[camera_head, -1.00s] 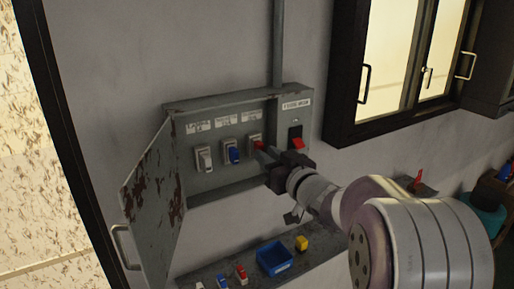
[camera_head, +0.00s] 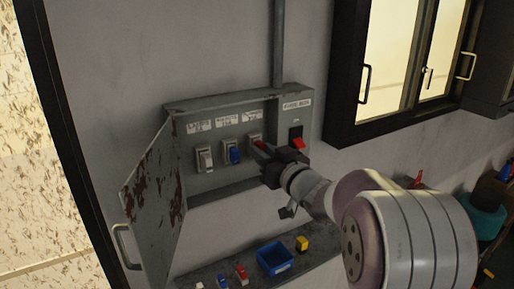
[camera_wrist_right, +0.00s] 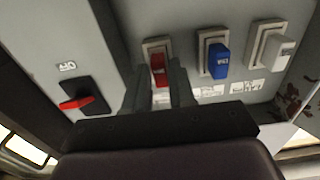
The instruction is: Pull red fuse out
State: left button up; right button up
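The red fuse (camera_wrist_right: 158,68) sits in its holder in the grey fuse box (camera_head: 230,108) on the wall. A blue fuse (camera_head: 235,155) and a white fuse (camera_head: 205,159) sit in the neighbouring holders. My left gripper is not in view.
The rusty box door (camera_head: 152,192) hangs open at the left. A switch with a red lever (camera_head: 298,142) is right of the fuses. Below, a ledge holds a blue bin (camera_head: 274,258), a yellow block (camera_head: 302,243) and several small fuses (camera_head: 242,275).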

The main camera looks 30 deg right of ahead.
jog(key=shift+w, duration=0.55)
jog(key=shift+s, duration=0.15)
jog(key=shift+c, duration=0.3)
grip_shut()
